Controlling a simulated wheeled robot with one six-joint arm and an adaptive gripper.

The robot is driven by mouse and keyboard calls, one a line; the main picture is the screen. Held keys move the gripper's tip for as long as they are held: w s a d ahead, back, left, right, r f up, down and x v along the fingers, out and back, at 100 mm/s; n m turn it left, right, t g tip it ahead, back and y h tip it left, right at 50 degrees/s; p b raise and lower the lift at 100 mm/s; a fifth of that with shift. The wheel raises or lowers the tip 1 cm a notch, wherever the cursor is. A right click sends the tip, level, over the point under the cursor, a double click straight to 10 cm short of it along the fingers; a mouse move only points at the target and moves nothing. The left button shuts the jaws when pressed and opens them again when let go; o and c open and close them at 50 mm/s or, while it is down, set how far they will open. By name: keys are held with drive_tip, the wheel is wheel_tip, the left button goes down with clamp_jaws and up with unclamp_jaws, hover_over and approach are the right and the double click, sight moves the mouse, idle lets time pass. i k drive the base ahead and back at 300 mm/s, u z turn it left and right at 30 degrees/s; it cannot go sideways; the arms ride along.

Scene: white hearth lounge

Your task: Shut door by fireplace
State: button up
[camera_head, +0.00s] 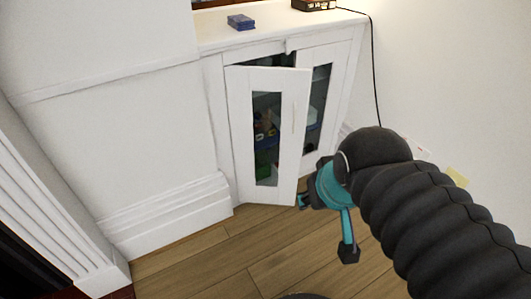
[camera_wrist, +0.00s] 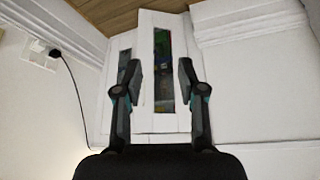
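The white cabinet (camera_head: 215,95) has two doors with narrow glass panes. Its left door (camera_head: 240,130), nearer the fireplace, is ajar, with its right edge swung out into the room. The right door (camera_head: 345,65) looks closed and is partly hidden behind it. My gripper (camera_head: 326,228) is low, to the right of the ajar door's lower free corner. In the wrist view, the picture is upside down and my gripper (camera_wrist: 160,67) is open and empty, with the left door (camera_wrist: 145,60) showing between and beyond its fingers. I cannot tell whether a finger touches the door.
The fluted white fireplace surround (camera_head: 45,205) stands at the left. A blue box (camera_head: 241,22) and a dark box (camera_head: 314,4) sit on the cabinet top. A black cable (camera_head: 374,70) hangs down the right wall. The wooden floor (camera_head: 220,265) is clear in front.

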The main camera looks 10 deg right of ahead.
sight(294, 83)
drive_tip(key=k, duration=0.5)
drive_tip(key=u, duration=0.8)
drive_tip(key=i, duration=0.75)
drive_tip(key=z, duration=0.8)
